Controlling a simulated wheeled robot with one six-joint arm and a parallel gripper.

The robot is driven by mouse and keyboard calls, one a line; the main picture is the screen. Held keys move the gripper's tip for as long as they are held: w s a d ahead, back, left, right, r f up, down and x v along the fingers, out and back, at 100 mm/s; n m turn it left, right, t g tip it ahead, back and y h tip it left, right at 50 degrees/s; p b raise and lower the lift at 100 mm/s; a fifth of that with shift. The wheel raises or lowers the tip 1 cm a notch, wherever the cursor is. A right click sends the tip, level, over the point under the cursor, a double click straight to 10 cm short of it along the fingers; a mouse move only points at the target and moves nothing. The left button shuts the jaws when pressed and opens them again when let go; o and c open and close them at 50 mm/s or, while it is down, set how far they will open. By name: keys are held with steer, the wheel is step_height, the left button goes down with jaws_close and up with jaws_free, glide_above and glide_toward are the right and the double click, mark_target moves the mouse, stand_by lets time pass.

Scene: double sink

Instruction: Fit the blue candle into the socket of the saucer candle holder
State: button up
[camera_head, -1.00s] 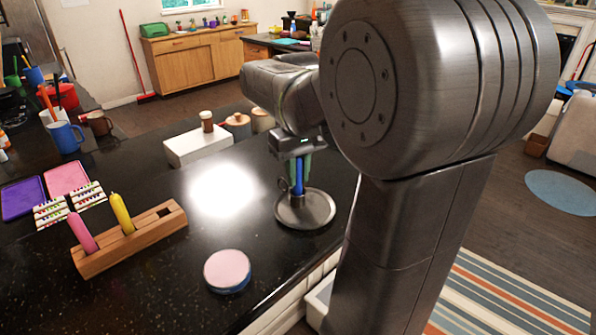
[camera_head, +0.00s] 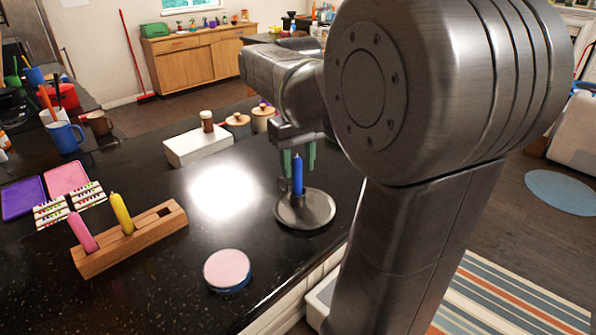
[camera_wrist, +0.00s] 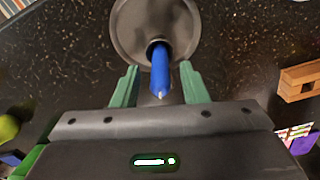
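The blue candle (camera_head: 297,175) stands upright on the grey metal saucer candle holder (camera_head: 318,209), its lower end at the centre. In the wrist view the candle (camera_wrist: 160,72) rises from the dark round socket of the saucer holder (camera_wrist: 128,25). My gripper (camera_head: 298,160) is open above the saucer, its green fingers on either side of the candle's upper part. In the wrist view gaps show between the candle and both fingers of my gripper (camera_wrist: 158,84). How deep the candle sits is hidden inside the socket.
A wooden block (camera_head: 152,229) holds a pink candle (camera_head: 82,232) and a yellow candle (camera_head: 122,213), with an empty hole at its right end. A pink-topped round tin (camera_head: 227,270) lies near the counter's front edge. A white box (camera_head: 197,147) stands behind.

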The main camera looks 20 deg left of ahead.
step_height(320, 180, up, 10)
steer(key=shift+f, duration=0.25)
step_height(320, 180, down, 12)
steer(key=shift+f, duration=0.1)
steer(key=shift+r, duration=1.75)
